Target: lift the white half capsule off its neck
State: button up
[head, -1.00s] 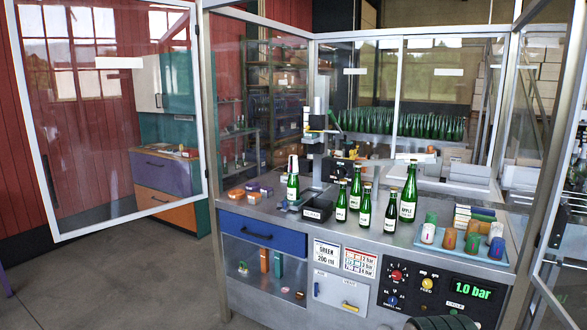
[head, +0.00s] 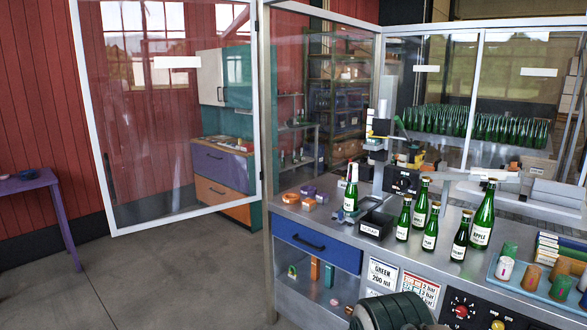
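In the head view, a green bottle (head: 350,202) stands upright at the left of the steel workbench, behind the black bin. A white capsule (head: 352,172) sits on its neck; at this size I cannot tell how far down it reaches. No gripper fingers show. A dark rounded part at the bottom edge seems to be my arm.
Several green bottles (head: 481,219) stand right of the black bin (head: 377,224). A blue tray (head: 506,286) holds colored capsules farther right. Orange and purple pieces (head: 308,196) lie left of the bottle. An open glass door (head: 165,110) stands left; the floor before it is clear.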

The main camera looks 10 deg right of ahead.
aim_at(352, 175)
jog(key=u, duration=0.5)
jog(key=i, duration=1.65)
jog(key=z, duration=0.25)
jog(key=i, duration=1.1)
jog(key=z, duration=1.55)
jog(key=i, duration=0.6)
jog(key=z, duration=0.4)
